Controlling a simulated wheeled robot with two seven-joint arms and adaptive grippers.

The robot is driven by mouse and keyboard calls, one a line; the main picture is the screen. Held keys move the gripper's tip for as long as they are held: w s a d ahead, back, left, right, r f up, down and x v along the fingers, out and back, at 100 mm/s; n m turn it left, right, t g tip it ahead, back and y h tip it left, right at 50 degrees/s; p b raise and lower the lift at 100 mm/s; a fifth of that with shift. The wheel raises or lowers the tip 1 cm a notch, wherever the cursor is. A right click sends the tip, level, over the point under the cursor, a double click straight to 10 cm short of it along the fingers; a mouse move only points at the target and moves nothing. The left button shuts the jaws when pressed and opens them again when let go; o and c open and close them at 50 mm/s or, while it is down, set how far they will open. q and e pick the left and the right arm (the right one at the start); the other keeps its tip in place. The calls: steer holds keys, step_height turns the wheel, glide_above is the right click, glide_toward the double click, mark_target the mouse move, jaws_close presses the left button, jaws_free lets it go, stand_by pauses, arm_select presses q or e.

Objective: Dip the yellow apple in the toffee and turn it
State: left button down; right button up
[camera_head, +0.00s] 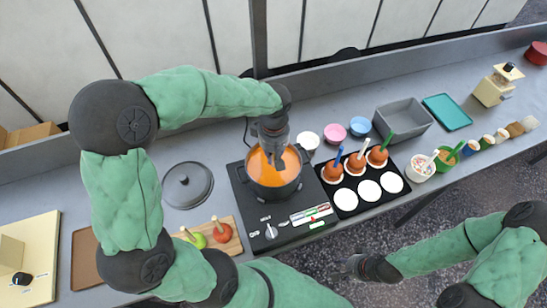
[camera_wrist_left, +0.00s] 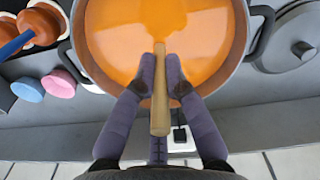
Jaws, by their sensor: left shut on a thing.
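The pot (camera_head: 249,190) of orange toffee (camera_head: 262,170) stands on the black cooker (camera_head: 290,222). My left gripper (camera_head: 274,150) is over the pot, pointing down. In the left wrist view it (camera_wrist_left: 160,85) is shut on a pale wooden stick (camera_wrist_left: 160,118), whose far end is over or in the toffee (camera_wrist_left: 150,30). I see no yellow apple on the stick; whatever is at its far end is hidden. A yellow-green apple (camera_head: 196,240) and a red apple (camera_head: 221,234) with sticks are on a wooden board (camera_head: 234,246). My right gripper (camera_head: 352,266) is low and away from the pot.
A black tray (camera_head: 347,200) right of the cooker has coated apples (camera_head: 355,164) with coloured sticks and white discs (camera_head: 369,190). Behind are small cups (camera_head: 334,132) and a grey bin (camera_head: 404,120). A pot lid (camera_head: 188,184) lies left of the cooker.

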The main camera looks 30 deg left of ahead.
arm_select(q)
steer(key=shift+n, duration=0.3)
steer(key=m+p, duration=0.1)
steer(key=m, duration=0.3)
steer(key=shift+r+m, duration=0.1)
steer(key=shift+m, duration=0.2)
steer(key=m+p, duration=0.1)
steer(key=m, duration=0.3)
steer(key=shift+p, duration=0.35)
steer(key=m, duration=0.2)
steer(key=shift+m+p, duration=0.4)
steer(key=m+p, duration=0.1)
steer(key=m, duration=0.3)
steer(key=shift+p, duration=0.4)
steer(key=shift+m, duration=0.9)
steer(key=m+p, duration=0.2)
steer(key=m, duration=0.1)
steer(key=shift+m+p, duration=0.3)
steer(key=shift+p, duration=0.05)
steer(key=shift+m+p, duration=0.4)
steer(key=shift+m, duration=0.6)
steer(key=shift+f+n+b, duration=0.3)
steer(key=shift+n+b, duration=0.75)
steer(key=shift+n, duration=0.15)
steer(key=shift+n+b, duration=0.3)
steer(key=shift+n, duration=0.3)
steer(key=shift+r+n+b, duration=0.2)
steer(key=shift+n+b, duration=0.35)
steer(key=shift+n, duration=0.65)
